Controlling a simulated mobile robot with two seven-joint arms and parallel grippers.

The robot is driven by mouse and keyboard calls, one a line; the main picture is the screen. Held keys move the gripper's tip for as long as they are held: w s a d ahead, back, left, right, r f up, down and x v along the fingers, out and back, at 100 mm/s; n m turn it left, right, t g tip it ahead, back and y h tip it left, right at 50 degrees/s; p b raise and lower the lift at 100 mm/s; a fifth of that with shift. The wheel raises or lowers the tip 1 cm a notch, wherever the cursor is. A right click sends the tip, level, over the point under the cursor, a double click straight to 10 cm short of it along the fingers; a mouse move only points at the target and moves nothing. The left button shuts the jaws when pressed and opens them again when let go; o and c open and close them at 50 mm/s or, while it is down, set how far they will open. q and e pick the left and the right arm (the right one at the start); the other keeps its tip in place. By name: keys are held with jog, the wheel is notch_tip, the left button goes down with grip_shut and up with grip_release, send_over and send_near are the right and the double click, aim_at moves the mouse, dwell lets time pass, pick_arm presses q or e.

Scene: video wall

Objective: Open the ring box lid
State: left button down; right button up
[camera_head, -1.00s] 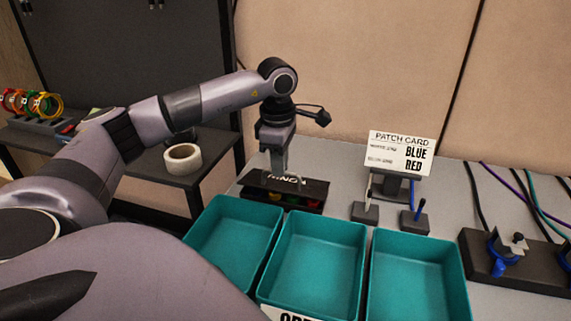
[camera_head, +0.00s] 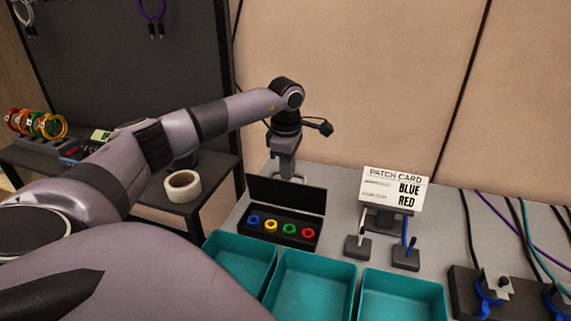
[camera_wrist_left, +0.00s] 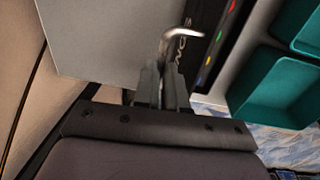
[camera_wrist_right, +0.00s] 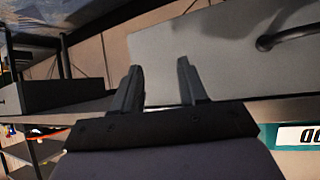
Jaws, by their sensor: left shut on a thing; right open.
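The black ring box (camera_head: 262,234) stands on the grey bench behind the teal bins. Its lid (camera_head: 270,191) is raised, nearly upright at the back, and blue, yellow, green and red rings show inside. My left gripper (camera_head: 290,178) is behind the raised lid, its fingertips partly hidden. In the left wrist view my left gripper (camera_wrist_left: 168,72) is shut on a curved metal handle (camera_wrist_left: 186,36) at the lettered lid. My right gripper (camera_wrist_right: 159,80) shows in its own wrist view, with its fingers apart and nothing between them.
Teal bins (camera_head: 314,260) stand in front of the ring box. A patch card (camera_head: 380,178) and two small stands with plugs (camera_head: 358,248) are to its right, with cable blocks (camera_head: 470,290) further right. A tape roll (camera_head: 183,186) lies on the left side table.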

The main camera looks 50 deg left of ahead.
pick_arm(q)
jog(key=w+a+f+b, duration=0.1)
jog(key=w+a+f, duration=0.2)
jog(key=w, duration=0.2)
jog(key=shift+f+b, duration=0.3)
pick_arm(e)
jog(key=shift+a+f, duration=0.2)
jog(key=shift+f, duration=0.4)
pick_arm(q)
jog(key=shift+w, duration=0.15)
pick_arm(e)
jog(key=shift+w, duration=0.1)
pick_arm(q)
jog(key=c, duration=1.4)
grip_release()
jog(key=shift+a+f, duration=0.1)
jog(key=shift+o, duration=1)
jog(key=shift+w+a+f, duration=0.1)
jog(key=shift+w+f, duration=0.15)
jog(key=shift+f, duration=0.05)
jog(key=shift+s+r, duration=0.1)
pick_arm(e)
jog(key=shift+w+a, duration=0.1)
jog(key=shift+w, duration=0.1)
jog(key=shift+s, duration=0.1)
